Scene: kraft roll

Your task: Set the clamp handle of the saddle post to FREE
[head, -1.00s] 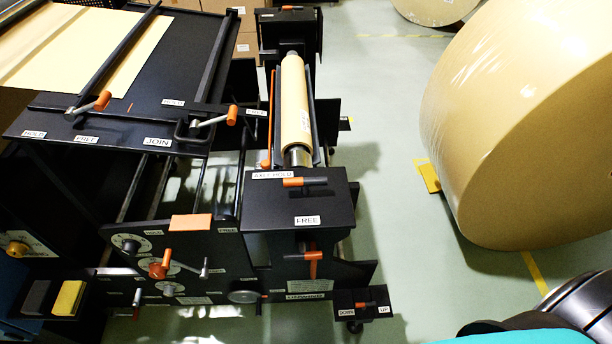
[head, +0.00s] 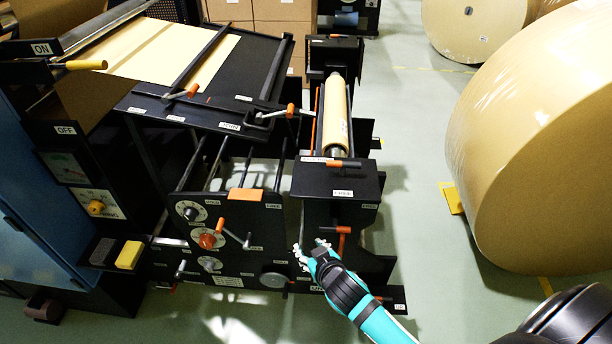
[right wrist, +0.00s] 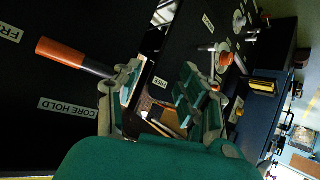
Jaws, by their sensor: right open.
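The saddle post (head: 310,180) is the black box at the near end of the pale roll. On its top, a handle (head: 343,163) with an orange and a dark part lies crosswise beside a HOLD label (head: 313,159); a FREE label (head: 343,193) is nearer me. Another orange and dark handle (head: 345,230) is on its front. My right gripper (head: 309,247) is open, low before the front. In the right wrist view, an orange-ended handle (right wrist: 62,53) lies between FREE (right wrist: 10,32) and CORE HOLD (right wrist: 68,107) labels, its dark end behind one finger. Contact is unclear. My left gripper is out of view.
A control panel with dials and a crank (head: 207,240) stands left of the post. The pale roll (head: 336,112) lies behind it. A large kraft roll (head: 540,140) stands at right, with open floor (head: 420,200) between.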

